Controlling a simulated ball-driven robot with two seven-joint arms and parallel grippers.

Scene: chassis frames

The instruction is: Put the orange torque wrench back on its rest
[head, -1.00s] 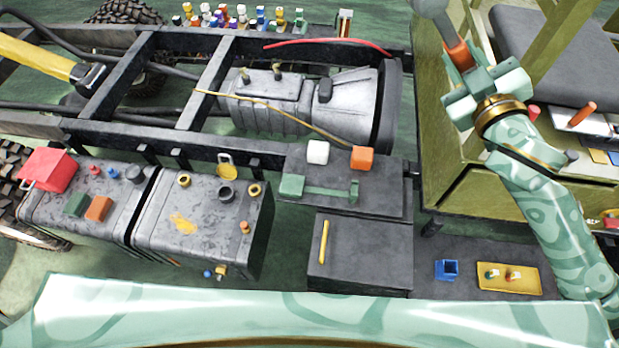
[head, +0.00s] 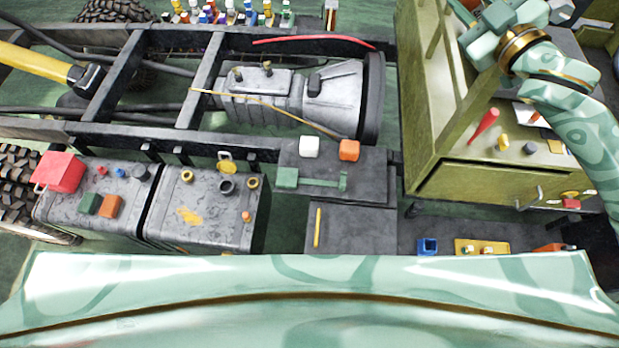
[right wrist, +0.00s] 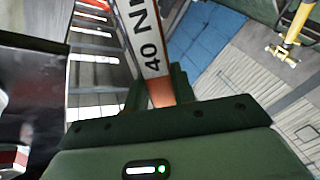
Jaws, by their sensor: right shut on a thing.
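My right gripper (head: 478,22) is at the top right of the head view, above the olive bench. In the right wrist view, the gripper (right wrist: 157,90) is shut on the orange torque wrench (right wrist: 148,45). Its orange part sits between the fingers, and a pale label reading "40 N" runs up from them. In the head view the wrench is almost wholly cut off by the top edge. I cannot make out its rest in either view. My left gripper is not in view.
A yellow tray (head: 470,246) and blue cup (head: 427,246) stand low at right.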

